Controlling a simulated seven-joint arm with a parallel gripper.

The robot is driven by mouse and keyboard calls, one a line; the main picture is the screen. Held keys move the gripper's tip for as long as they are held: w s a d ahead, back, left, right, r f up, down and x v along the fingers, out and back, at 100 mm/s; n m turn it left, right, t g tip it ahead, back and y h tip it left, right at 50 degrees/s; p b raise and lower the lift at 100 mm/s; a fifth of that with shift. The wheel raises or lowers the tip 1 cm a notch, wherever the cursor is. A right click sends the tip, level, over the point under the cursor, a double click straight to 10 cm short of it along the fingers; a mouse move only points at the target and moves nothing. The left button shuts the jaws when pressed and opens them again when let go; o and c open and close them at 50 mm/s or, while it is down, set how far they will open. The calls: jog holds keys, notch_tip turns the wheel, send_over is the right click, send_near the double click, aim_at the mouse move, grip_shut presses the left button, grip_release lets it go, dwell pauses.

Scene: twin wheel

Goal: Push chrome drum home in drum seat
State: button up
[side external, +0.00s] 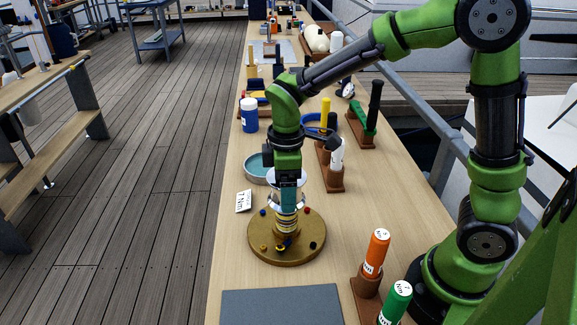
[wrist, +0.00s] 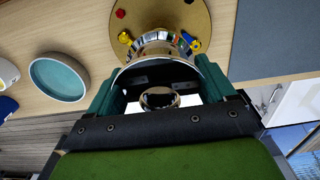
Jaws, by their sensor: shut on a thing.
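The chrome drum (side external: 272,199) is a shiny, mirror-like flanged body, upright above the round gold base (side external: 262,249). The drum seat is not clearly distinguishable, and the contact under the drum is hidden, so I cannot tell how deep the drum sits.
Small red, blue, yellow and dark pieces stand on the base. A teal-lined bowl (side external: 257,168), a white label card (side external: 243,201) and a blue jar (side external: 249,115) are nearby. Orange (side external: 376,252) and green (side external: 396,301) handles stand front right. A grey mat (side external: 282,307) lies in front.

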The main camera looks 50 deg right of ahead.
jog(key=shift+f, duration=3.6)
jog(key=o, duration=1.6)
notch_tip(320, 180, up, 17)
jog(key=shift+f, duration=0.1)
jog(key=m, duration=0.1)
jog(key=s+m+t, duration=0.1)
jog(key=m, duration=0.1)
jog(key=s+m, duration=0.1)
jog(key=m, duration=0.1)
jog(key=shift+s+d+f+y, duration=0.15)
jog(key=shift+s+f+y, duration=0.1)
jog(key=shift+y, duration=0.15)
jog(key=shift+s+d+r+m+t+y, duration=0.2)
jog(key=shift+s+d+r+m+t, duration=0.35)
jog(key=shift+s+m+t, duration=0.7)
jog(key=shift+s+d+r+m+t+y, duration=0.2)
jog(key=shift+s+d+r+m+t, duration=0.5)
jog(key=shift+s+m, duration=0.95)
jog(key=shift+s+d+r+m+t+y, duration=0.2)
jog(key=shift+s+d+r+m+t, duration=0.25)
jog(key=shift+s+m+t, duration=1.05)
